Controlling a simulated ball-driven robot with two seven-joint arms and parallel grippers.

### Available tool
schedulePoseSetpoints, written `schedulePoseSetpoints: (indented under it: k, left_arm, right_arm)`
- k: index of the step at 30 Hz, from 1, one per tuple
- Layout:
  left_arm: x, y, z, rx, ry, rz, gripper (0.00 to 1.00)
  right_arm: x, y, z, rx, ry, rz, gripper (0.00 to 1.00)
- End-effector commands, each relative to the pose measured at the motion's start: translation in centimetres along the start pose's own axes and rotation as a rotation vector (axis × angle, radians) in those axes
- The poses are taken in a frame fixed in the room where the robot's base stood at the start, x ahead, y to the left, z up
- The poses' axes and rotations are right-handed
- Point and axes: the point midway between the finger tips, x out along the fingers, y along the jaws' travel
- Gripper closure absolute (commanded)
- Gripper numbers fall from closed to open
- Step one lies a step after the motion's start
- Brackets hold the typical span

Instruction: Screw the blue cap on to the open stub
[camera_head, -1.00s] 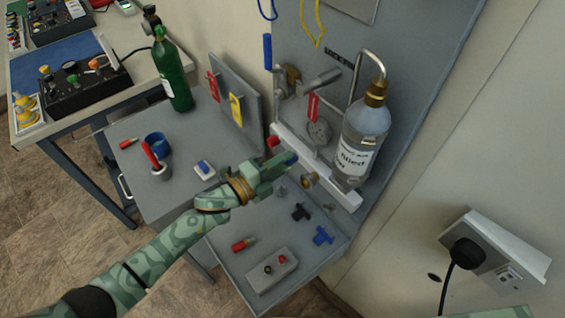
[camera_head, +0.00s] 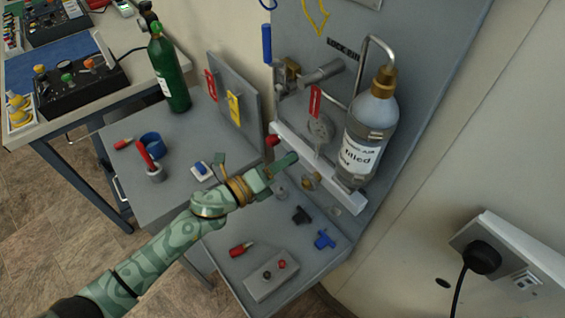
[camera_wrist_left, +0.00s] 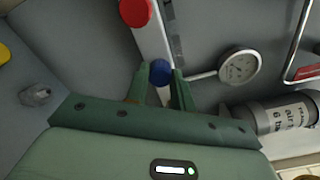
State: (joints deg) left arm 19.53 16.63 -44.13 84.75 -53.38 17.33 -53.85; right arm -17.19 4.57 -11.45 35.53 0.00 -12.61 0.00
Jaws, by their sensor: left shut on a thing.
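My left gripper (camera_head: 284,166) reaches to the white rail (camera_head: 340,189) at the foot of the grey panel. In the left wrist view its fingertips (camera_wrist_left: 161,82) are shut on the blue cap (camera_wrist_left: 159,72). The cap lies against or just in front of the white rail (camera_wrist_left: 152,42), beside a red cap (camera_wrist_left: 135,12). The red cap also shows in the head view (camera_head: 273,141). In the head view the fingers hide the blue cap. No open stub shows behind the cap, and I cannot tell whether they touch. My right gripper is out of view.
A labelled bottle (camera_head: 368,128) and a gauge (camera_head: 320,128) are right of the gripper. Below lie a black tee (camera_head: 301,215), a blue tee (camera_head: 324,239) and a grey box (camera_head: 271,277).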

Motion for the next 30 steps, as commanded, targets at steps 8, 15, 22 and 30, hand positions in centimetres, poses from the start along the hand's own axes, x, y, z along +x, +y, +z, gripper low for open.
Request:
schedulePoseSetpoints:
  k: [8, 15, 22, 30]
  left_arm:
    - [0.0, 0.4, -0.3, 0.266, 0.003, 0.002, 0.99]
    - [-0.1, 0.2, -0.2, 0.299, 0.003, 0.004, 0.99]
    - [0.0, 0.2, -0.3, 0.398, 0.004, 0.003, 0.99]
    - [0.0, 0.1, -0.2, 0.396, 0.003, 0.002, 0.54]
  right_arm:
    - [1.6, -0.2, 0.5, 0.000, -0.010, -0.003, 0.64]
    - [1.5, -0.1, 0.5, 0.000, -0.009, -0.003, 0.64]
    - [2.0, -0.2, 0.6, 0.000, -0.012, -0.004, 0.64]
    - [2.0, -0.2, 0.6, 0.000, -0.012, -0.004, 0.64]
